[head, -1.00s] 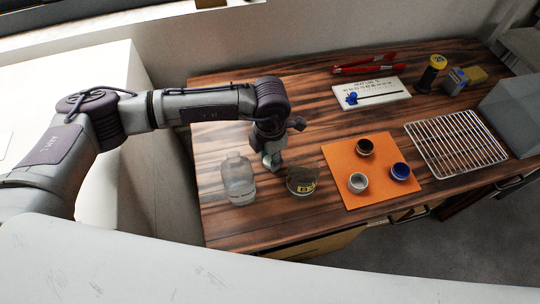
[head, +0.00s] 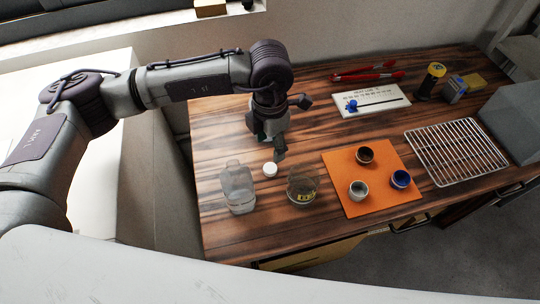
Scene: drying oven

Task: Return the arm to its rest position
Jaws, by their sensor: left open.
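My left arm reaches in from the left over the wooden bench. My left gripper (head: 279,155) points down, open, above the bench top, just behind a small white round piece (head: 270,170). It looks empty and apart from the things around it. A clear glass bottle (head: 238,192) stands to the left of the white piece. My right gripper is not in view.
An orange mat (head: 345,170) holds three small cups. A wire rack (head: 455,150) lies to the right. A white card (head: 375,98) with a blue item, red tongs (head: 368,75) and a yellow-topped dark cylinder (head: 430,80) are at the back. The back left bench is clear.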

